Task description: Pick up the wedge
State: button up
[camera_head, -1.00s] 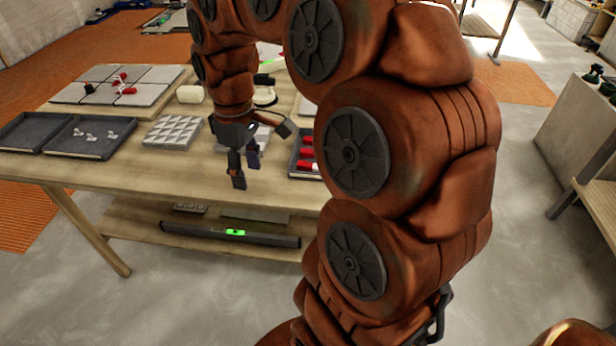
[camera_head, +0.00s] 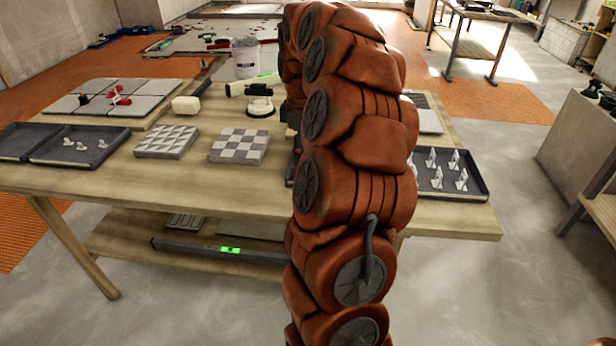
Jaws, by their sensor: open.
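My arm stands upright in the middle of the view and covers the part of the table behind it. My gripper is hidden behind the arm, so its fingers do not show. The tray that held red wedges a second ago is also behind the arm, with at most a dark sliver showing at the arm's left edge. No loose wedge shows clearly. Red pieces (camera_head: 119,97) sit on the large grey tile panel (camera_head: 77,107) at the table's left; I cannot tell if they are wedges.
A tray of upright white clips (camera_head: 462,178) stands right of the arm. Two tile sample blocks, one triangle-patterned (camera_head: 167,141) and one checkered (camera_head: 239,145), lie left of it. A dark tray (camera_head: 81,145) holds small white pieces. A level (camera_head: 225,250) lies on the lower shelf.

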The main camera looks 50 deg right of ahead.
jog(key=shift+s+a+f, duration=0.15)
jog(key=shift+f, duration=1.25)
jog(key=shift+s+a+f, duration=0.15)
jog(key=shift+f, duration=1.2)
jog(key=c, duration=0.9)
jog(key=shift+r, duration=0.1)
